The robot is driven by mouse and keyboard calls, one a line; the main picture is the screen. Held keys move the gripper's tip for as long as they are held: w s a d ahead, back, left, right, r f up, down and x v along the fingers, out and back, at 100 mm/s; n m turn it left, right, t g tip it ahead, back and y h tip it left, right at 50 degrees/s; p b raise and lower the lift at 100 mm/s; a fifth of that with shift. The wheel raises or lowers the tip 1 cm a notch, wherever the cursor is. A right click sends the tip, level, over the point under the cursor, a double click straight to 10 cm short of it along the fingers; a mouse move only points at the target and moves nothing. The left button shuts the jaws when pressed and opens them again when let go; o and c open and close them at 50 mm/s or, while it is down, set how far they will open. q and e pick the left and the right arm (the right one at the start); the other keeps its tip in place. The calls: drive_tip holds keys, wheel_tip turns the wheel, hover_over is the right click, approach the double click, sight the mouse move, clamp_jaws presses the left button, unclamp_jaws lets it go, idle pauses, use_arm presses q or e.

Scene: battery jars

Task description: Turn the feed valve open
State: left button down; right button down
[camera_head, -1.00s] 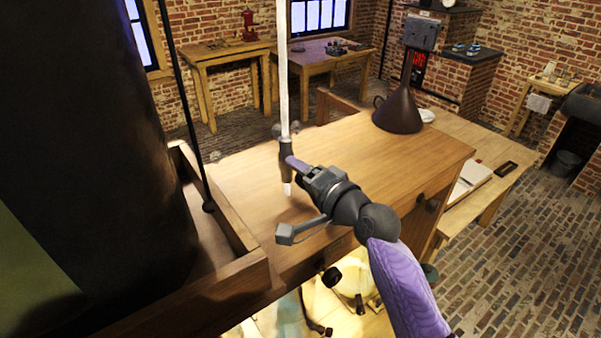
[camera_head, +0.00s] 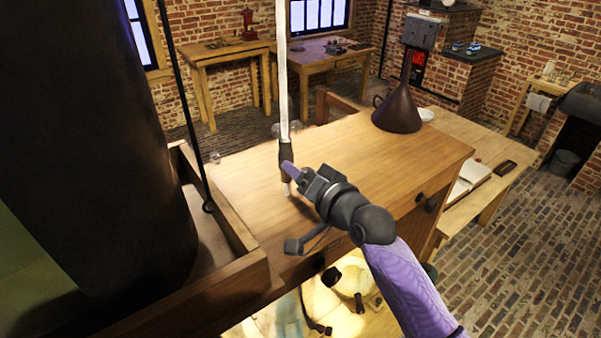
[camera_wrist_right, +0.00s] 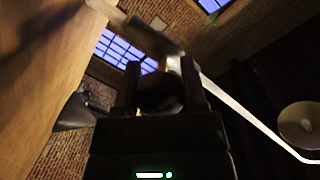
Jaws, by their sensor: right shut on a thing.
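The feed valve appears as a dark fitting (camera_head: 285,152) low on a pale upright tube (camera_head: 282,80), above the wooden cabinet top. A short purple piece (camera_head: 291,170) lies between the fitting and my right gripper (camera_head: 301,178); I cannot tell if it is the valve's handle or a fingertip. My right gripper is shut on the valve, reaching in from the lower right. In the right wrist view the two dark fingers (camera_wrist_right: 160,85) stand either side of a dark rounded part, and the pale tube (camera_wrist_right: 240,112) runs off to the right. My left gripper is not in view.
A large dark cylinder (camera_head: 90,150) stands at the left in a wooden tray (camera_head: 225,275). A dark funnel (camera_head: 398,110) stands at the cabinet's back right. The cabinet top (camera_head: 350,155) between funnel and valve is clear. An open book (camera_head: 470,180) lies on the bench at right.

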idle(0.3)
drive_tip(key=shift+c, duration=0.7)
unclamp_jaws()
drive_tip(key=b+v, duration=0.1)
drive_tip(key=v, duration=0.9)
